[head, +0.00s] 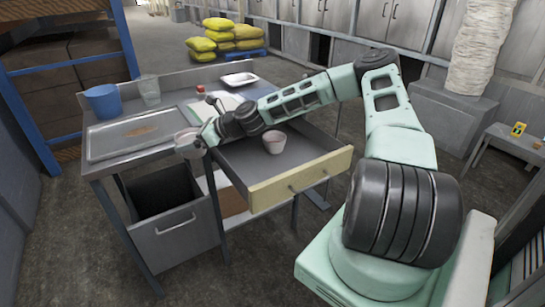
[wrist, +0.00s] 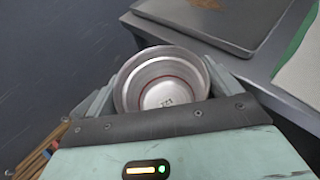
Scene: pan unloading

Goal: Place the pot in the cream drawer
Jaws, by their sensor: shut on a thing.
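My gripper (head: 198,139) is at the left end of my arm, beside the front edge of the worktable. It is shut on a round metal pot (head: 185,143), held in the air left of the drawer. In the wrist view the pot (wrist: 163,82) sits between the two fingers, and I look down into its open, empty-looking inside. The cream drawer (head: 300,180) is pulled open at the right part of the table. A small pinkish pot (head: 275,142) stands upright on the drawer's grey floor, with bare floor around it.
The worktable (head: 107,166) carries a flat tray (head: 140,132), a blue bucket (head: 102,101), a clear container (head: 149,90) and a white dish (head: 239,80). A lower grey drawer (head: 176,237) stands open below left. My arm spans above the cream drawer's back.

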